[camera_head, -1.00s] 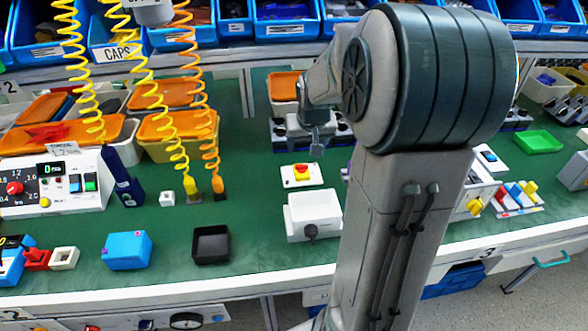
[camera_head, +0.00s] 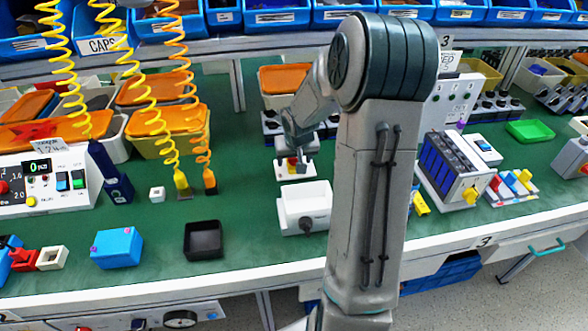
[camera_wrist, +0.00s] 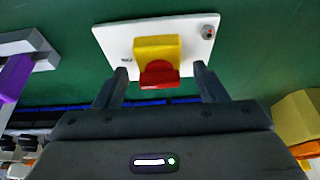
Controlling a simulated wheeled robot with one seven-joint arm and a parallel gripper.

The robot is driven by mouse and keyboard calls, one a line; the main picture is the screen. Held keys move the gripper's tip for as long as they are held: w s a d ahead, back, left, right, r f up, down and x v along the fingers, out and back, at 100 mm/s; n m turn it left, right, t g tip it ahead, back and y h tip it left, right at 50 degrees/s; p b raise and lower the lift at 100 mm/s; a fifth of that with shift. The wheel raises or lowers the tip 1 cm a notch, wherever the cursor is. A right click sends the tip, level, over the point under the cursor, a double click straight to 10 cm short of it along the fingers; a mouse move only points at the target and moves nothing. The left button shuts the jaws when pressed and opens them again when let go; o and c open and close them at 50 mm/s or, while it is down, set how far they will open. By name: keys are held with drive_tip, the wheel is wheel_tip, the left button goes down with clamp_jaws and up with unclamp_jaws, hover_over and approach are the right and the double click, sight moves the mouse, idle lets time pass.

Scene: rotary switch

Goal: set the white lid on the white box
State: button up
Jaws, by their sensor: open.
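The white lid (camera_head: 282,175) is a flat plate lying on the green bench, with a red and yellow rotary switch (camera_wrist: 157,55) on top; the lid (camera_wrist: 115,42) fills the upper middle of the wrist view. The white box (camera_head: 296,208) stands just in front of it, with a dark round fitting on its front. My gripper (camera_head: 298,160) is over the lid in the head view, partly covering it. In the wrist view my gripper (camera_wrist: 158,88) is open, one finger on each side of the switch knob. It holds nothing; whether the fingers touch the lid is unclear.
A black open tray (camera_head: 203,241) and a blue box (camera_head: 117,248) stand to the left of the white box. Yellow and orange coiled cables (camera_head: 201,125) hang at the left. A dark blue slotted unit (camera_head: 450,170) stands right of my arm. Bare bench lies between.

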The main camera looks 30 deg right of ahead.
drive_tip(key=shift+w+f, duration=0.1)
drive_tip(key=shift+f, duration=0.15)
drive_tip(key=c, duration=1.1)
drive_tip(key=shift+c, duration=0.2)
drive_tip(key=shift+r, duration=0.2)
